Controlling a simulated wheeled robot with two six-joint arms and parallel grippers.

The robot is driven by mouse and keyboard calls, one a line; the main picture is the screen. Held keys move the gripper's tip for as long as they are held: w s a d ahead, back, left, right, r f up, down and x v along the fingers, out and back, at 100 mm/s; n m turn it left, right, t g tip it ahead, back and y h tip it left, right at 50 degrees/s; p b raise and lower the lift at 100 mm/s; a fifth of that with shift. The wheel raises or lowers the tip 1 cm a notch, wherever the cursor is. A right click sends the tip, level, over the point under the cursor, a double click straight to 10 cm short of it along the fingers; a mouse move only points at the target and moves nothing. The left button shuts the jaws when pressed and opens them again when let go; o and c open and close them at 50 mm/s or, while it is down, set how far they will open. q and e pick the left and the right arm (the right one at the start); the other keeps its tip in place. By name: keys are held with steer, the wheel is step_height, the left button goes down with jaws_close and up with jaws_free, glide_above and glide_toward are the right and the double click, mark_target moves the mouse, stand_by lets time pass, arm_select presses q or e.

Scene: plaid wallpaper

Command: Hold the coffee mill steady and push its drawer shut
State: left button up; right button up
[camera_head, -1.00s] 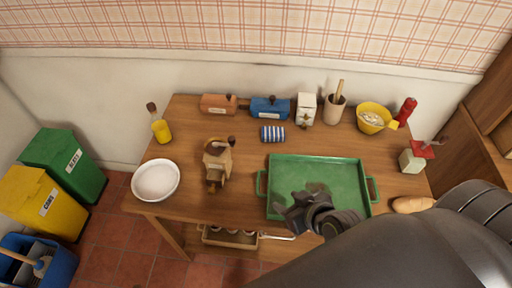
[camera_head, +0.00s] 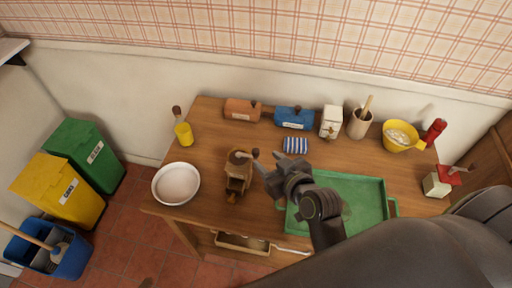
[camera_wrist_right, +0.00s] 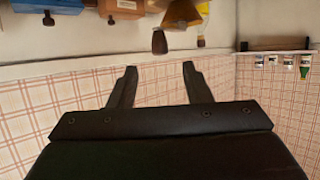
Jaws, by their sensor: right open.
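The wooden coffee mill (camera_head: 238,172) stands upright on the table left of the green tray, its crank knob pointing right. Its drawer (camera_head: 233,196) appears to stick out at the lower front; how far is hard to tell. My right gripper (camera_head: 263,174) is open and empty, just right of the mill and apart from it. In the right wrist view the open fingers (camera_wrist_right: 160,68) point toward the mill (camera_wrist_right: 182,13) and a dark knob (camera_wrist_right: 159,42), at the top of the picture. My left gripper is not in view.
The green tray (camera_head: 374,196) lies under my right arm. A white bowl (camera_head: 176,183) stands left of the mill. A striped cloth roll (camera_head: 296,145) and blue box (camera_head: 295,118) are behind. A white, red-topped box (camera_head: 440,182) stands far right. The table between bowl and mill is clear.

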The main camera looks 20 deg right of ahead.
mark_target(257, 152)
steer(key=p+x, duration=0.1)
steer(key=x, duration=0.7)
jaws_close()
stand_by(1.1)
